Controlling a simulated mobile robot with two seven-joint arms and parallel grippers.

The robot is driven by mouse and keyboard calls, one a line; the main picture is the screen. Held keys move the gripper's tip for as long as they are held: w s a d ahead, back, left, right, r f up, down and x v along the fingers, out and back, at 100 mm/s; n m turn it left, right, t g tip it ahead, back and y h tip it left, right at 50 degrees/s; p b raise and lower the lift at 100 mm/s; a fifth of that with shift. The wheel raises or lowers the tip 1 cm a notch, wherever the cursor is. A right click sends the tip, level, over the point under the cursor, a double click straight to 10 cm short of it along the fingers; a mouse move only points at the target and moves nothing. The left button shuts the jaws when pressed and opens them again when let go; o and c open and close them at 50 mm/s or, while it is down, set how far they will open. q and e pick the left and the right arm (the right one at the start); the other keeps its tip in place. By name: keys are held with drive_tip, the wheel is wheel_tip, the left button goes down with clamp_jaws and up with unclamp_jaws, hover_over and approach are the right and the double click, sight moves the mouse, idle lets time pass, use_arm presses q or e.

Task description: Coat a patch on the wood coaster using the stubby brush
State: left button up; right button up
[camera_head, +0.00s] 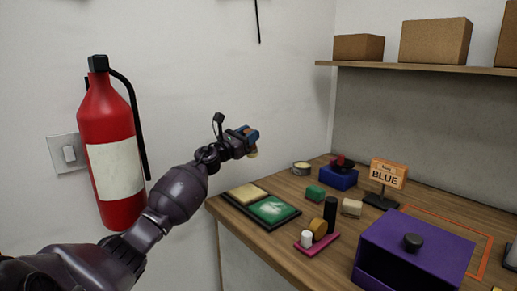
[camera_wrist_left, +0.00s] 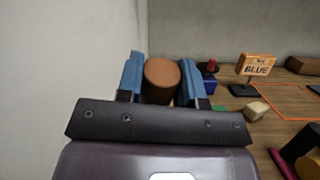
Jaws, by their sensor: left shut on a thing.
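My left gripper (camera_head: 246,138) is held up beside the white wall, above and behind the table's left end. In the left wrist view its blue fingers (camera_wrist_left: 160,80) are shut on a brown round-topped thing, which looks like the handle of the stubby brush (camera_wrist_left: 162,78). A small pale tip shows under the gripper in the head view, clear of the table. A tan square (camera_head: 248,192), possibly the wood coaster, lies beside a green panel (camera_head: 273,208) with a whitish smear, both in a dark tray (camera_head: 287,219). My right gripper is not in view.
The table holds a round tin (camera_head: 301,168), a blue block (camera_head: 338,180), a green block (camera_head: 315,193), a pink tray (camera_head: 317,246) with small cylinders, a "BLUE" sign (camera_head: 388,174) and a large purple box (camera_head: 415,252). A red extinguisher (camera_head: 110,145) hangs left.

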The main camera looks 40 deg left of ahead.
use_arm(q)
drive_tip(key=shift+a, duration=0.1)
drive_tip(key=shift+f, duration=0.2)
drive_tip(key=shift+f+b, duration=0.3)
drive_tip(key=shift+f, duration=0.05)
drive_tip(key=shift+f+b, duration=0.8)
drive_tip(key=shift+f, duration=1.05)
drive_tip(key=shift+r, duration=0.15)
